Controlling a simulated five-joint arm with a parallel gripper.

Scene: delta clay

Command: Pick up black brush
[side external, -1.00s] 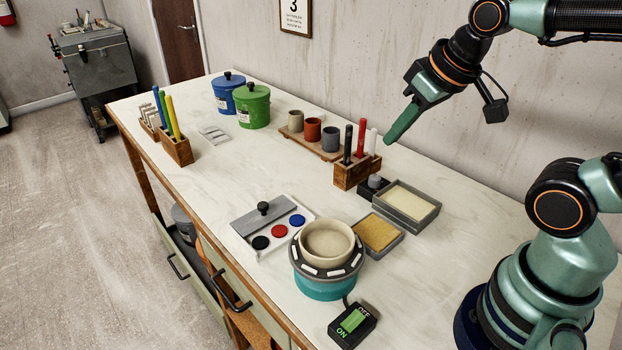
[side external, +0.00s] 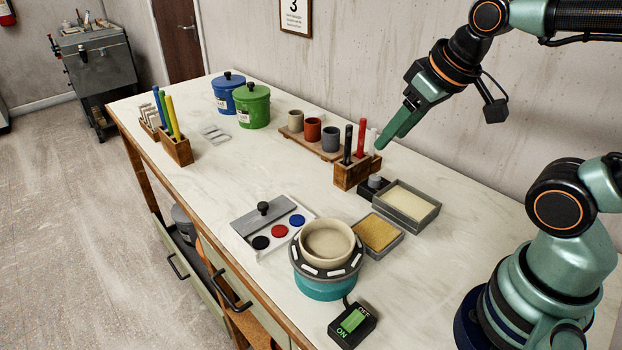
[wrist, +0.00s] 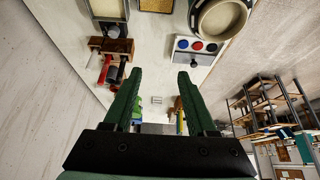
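The black brush (side external: 347,142) stands upright in a wooden holder (side external: 352,176), left of a red brush (side external: 361,138) and a white brush (side external: 371,141). My gripper (side external: 392,137) hangs above and to the right of the holder in the side view, tilted down to the left, its tips close to the white brush in the picture. In the wrist view my gripper (wrist: 160,80) is open with nothing between its fingers.
A tray of cups (side external: 310,143) stands behind the holder. Green (side external: 252,107) and blue (side external: 226,94) jars are farther back. The table's middle is clear.

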